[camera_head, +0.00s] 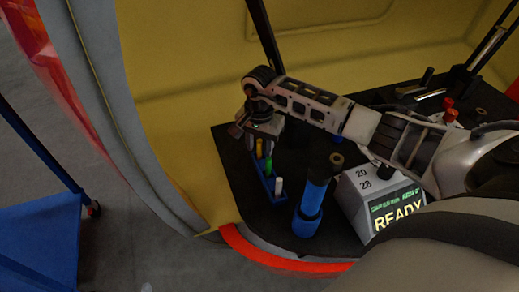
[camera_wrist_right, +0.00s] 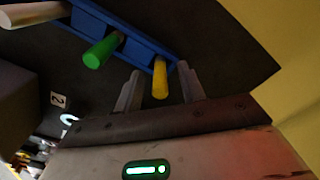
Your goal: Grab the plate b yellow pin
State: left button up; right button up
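The yellow pin (camera_head: 259,149) stands in a blue rack (camera_head: 267,189) on the dark plate. In the right wrist view the yellow pin (camera_wrist_right: 160,82) shows between the two fingers of my right gripper (camera_wrist_right: 159,70), with a gap on each side. My right gripper is open and comes down over the rack's far end in the head view (camera_head: 262,143). A green pin (camera_head: 268,167) and a white pin (camera_head: 279,186) stand in the same rack. The green pin (camera_wrist_right: 102,50) is just left of the fingers in the wrist view. My left gripper is not in view.
A blue cylindrical tool (camera_head: 312,198) stands right of the rack. A box with a READY screen (camera_head: 382,200) is beside it. The yellow shell wall (camera_head: 185,120) rises left of and behind the dark plate. A blue cart (camera_head: 40,235) is on the floor at left.

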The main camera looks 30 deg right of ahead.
grip_shut()
jog(key=shift+r, duration=0.15)
